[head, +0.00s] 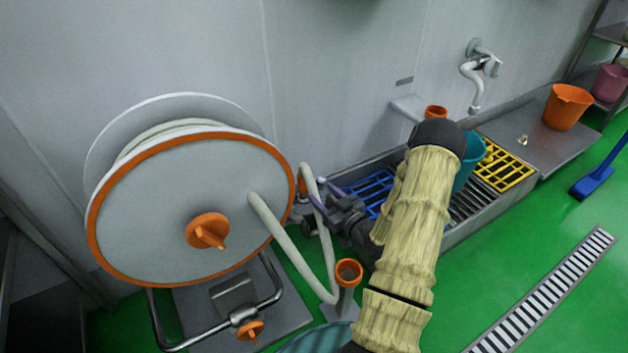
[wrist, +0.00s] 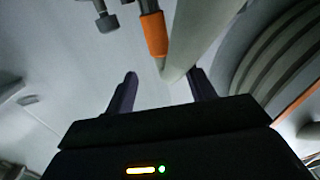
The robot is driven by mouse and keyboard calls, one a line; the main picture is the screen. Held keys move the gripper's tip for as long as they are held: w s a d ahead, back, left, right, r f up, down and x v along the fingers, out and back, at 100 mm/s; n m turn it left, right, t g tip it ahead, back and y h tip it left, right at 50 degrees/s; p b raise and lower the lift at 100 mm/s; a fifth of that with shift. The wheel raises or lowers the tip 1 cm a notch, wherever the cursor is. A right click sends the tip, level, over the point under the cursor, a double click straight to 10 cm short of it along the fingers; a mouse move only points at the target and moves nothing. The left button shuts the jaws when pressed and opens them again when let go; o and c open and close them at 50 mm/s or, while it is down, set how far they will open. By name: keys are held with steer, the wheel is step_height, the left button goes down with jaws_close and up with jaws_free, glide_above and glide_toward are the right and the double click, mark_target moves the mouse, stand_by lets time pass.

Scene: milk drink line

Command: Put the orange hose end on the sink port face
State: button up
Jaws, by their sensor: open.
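The orange hose end (wrist: 154,36) hangs from the pale hose (wrist: 205,30) in the wrist view, just beyond my fingertips and nearer the gap's middle than either finger. It also shows as a small orange piece in the head view (head: 302,186), beside the reel's rim. My gripper (head: 323,195) is open and empty, with purple fingers pointing towards the hose; the fingers also show in the wrist view (wrist: 162,76). An orange round port (head: 436,111) sits on a ledge above the sink (head: 462,228), partly behind my arm. I cannot tell whether it is the sink port face.
A large hose reel (head: 150,215) stands left, close to my gripper. An orange ring (head: 348,268) tops a grey post below my gripper. A teal bucket (head: 470,160) and blue and yellow grates (head: 505,170) are in the sink. An orange bucket (head: 567,107) stands right.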

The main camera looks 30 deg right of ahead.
steer(key=shift+s+d, duration=0.15)
steer(key=shift+s, duration=0.6)
steer(key=shift+s, duration=0.1)
stand_by(0.8)
